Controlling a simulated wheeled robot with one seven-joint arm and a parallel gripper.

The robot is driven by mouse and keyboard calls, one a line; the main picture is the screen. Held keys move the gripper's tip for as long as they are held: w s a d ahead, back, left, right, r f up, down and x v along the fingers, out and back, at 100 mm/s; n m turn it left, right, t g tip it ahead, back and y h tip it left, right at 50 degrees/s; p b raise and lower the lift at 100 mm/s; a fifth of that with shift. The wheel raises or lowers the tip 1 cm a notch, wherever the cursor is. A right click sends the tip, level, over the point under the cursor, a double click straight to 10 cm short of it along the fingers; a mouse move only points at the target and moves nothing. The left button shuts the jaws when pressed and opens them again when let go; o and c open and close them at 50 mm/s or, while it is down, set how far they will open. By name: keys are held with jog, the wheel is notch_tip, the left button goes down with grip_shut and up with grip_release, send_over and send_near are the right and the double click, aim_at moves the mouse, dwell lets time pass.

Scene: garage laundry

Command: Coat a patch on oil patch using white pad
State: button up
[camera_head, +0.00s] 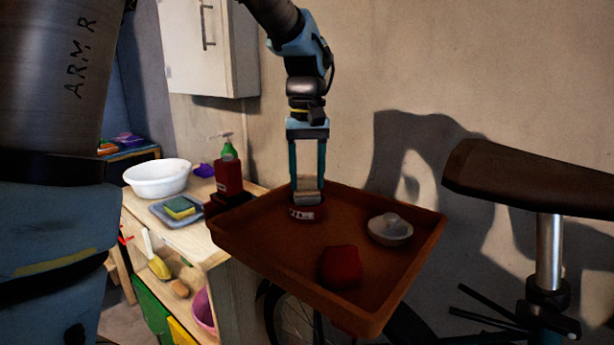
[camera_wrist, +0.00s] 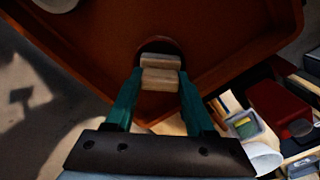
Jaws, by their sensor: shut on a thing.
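My gripper (camera_head: 308,188) hangs over the far left part of a brown tray (camera_head: 262,250). Its fingers are shut on a pale block (camera_head: 307,196), which looks like the white pad. In the wrist view the pad (camera_wrist: 160,80) sits between the green fingertips. A round dark red tin (camera_head: 307,214) with a pale label stands on the tray just below the pad. I cannot tell whether the pad touches the tin. I cannot make out an oil patch for certain in either view.
The tray also holds a dark red lump (camera_head: 340,267) and a white lidded dish (camera_head: 390,229). A bicycle saddle (camera_head: 530,178) stands at right.

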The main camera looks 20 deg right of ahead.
aim_at(307, 175)
jog(key=shift+r+p, duration=2.45)
jog(key=shift+r, duration=0.6)
